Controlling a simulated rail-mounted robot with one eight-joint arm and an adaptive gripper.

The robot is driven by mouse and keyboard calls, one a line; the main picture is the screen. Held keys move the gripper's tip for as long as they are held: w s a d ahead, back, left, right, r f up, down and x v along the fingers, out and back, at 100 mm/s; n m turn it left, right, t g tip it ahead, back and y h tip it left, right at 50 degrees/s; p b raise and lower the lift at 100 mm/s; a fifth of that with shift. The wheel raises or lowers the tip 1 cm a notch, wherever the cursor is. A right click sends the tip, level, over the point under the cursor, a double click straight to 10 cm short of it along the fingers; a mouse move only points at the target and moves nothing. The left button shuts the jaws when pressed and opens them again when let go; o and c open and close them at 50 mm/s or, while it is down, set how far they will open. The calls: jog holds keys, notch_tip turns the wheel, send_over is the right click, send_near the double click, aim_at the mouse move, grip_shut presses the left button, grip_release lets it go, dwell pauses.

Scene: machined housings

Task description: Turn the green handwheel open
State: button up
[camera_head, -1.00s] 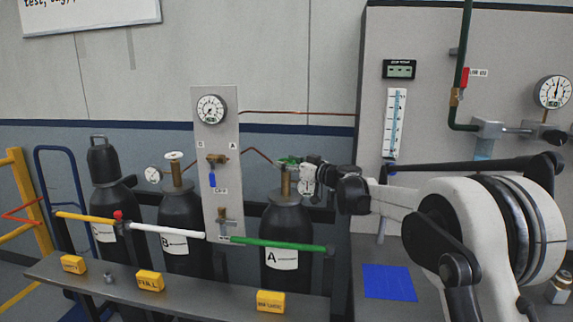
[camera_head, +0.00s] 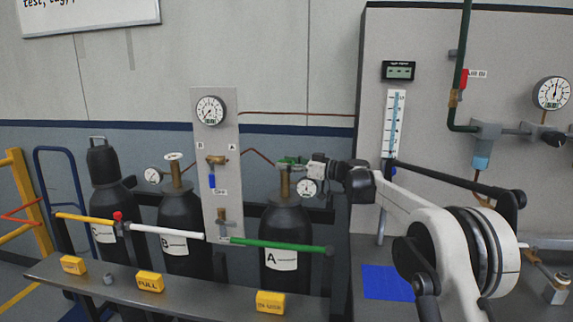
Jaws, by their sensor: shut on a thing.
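The green handwheel (camera_head: 291,161) sits on top of the brass valve of the black cylinder marked A (camera_head: 286,224). My gripper (camera_head: 306,163) reaches in from the right at the height of the wheel and is shut on it. The fingers are small in this view and cover the wheel's right side. A round gauge (camera_head: 307,188) shows just below the gripper, on the right of the valve.
Cylinder B (camera_head: 176,243) with a white handwheel and cylinder C (camera_head: 107,197) stand to the left. A grey panel (camera_head: 228,130) with a gauge rises between A and B. A green bar (camera_head: 278,245) crosses in front of A. Yellow blocks lie on the front shelf (camera_head: 205,296).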

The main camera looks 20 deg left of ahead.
jog(key=shift+r, duration=0.1)
jog(key=o, duration=1.2)
jog(key=shift+c, duration=0.2)
jog(key=d, duration=1.2)
jog(key=shift+s, duration=0.4)
